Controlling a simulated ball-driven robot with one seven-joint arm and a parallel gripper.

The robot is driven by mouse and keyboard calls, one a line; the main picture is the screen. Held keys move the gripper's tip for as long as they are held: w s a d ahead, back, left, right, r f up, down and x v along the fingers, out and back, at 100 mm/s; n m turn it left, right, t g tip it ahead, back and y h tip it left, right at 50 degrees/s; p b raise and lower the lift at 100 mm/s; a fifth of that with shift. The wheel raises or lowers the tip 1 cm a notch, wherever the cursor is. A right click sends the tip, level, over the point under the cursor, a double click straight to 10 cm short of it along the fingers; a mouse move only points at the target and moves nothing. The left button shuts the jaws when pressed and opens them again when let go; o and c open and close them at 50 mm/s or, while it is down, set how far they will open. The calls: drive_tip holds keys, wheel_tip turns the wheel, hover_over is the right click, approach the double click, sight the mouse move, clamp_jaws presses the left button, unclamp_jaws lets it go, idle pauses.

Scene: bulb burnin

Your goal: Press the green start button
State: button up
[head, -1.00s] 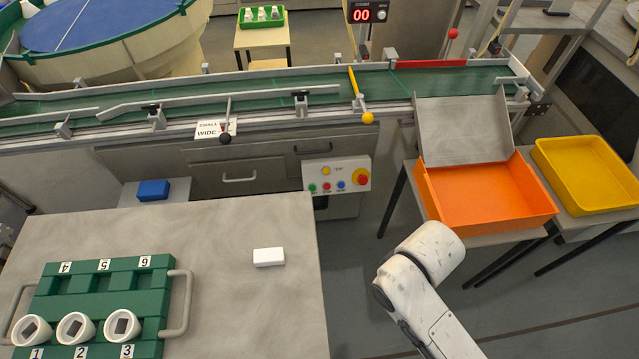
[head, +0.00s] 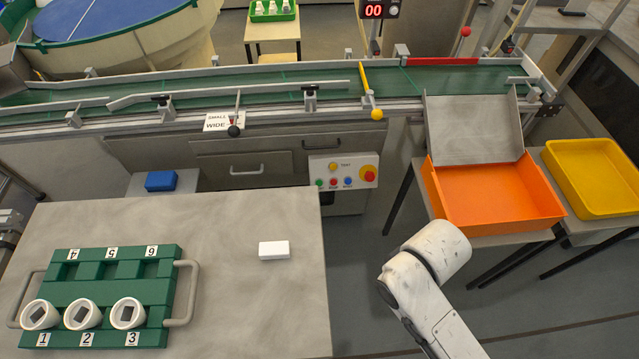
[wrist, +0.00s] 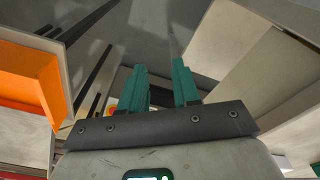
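The green start button (head: 320,183) is a small round button at the lower left of the white control panel (head: 344,170), on the front of the conveyor. Red, blue and yellow buttons and a large red knob (head: 369,173) share the panel. My gripper is outside the head view; only my white arm shows there, below and right of the panel. In the wrist view my gripper (wrist: 160,82) shows two teal fingers standing apart with nothing between them. A bit of red and yellow shows just left of the fingers; the green button cannot be made out there.
A grey table (head: 240,310) on the left holds a green rack (head: 110,285) with white cups and a white block (head: 273,250). An orange bin (head: 490,200) and a yellow tray (head: 595,180) stand right. Open floor lies between table and orange bin.

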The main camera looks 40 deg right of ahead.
clamp_jaws()
idle(1.2)
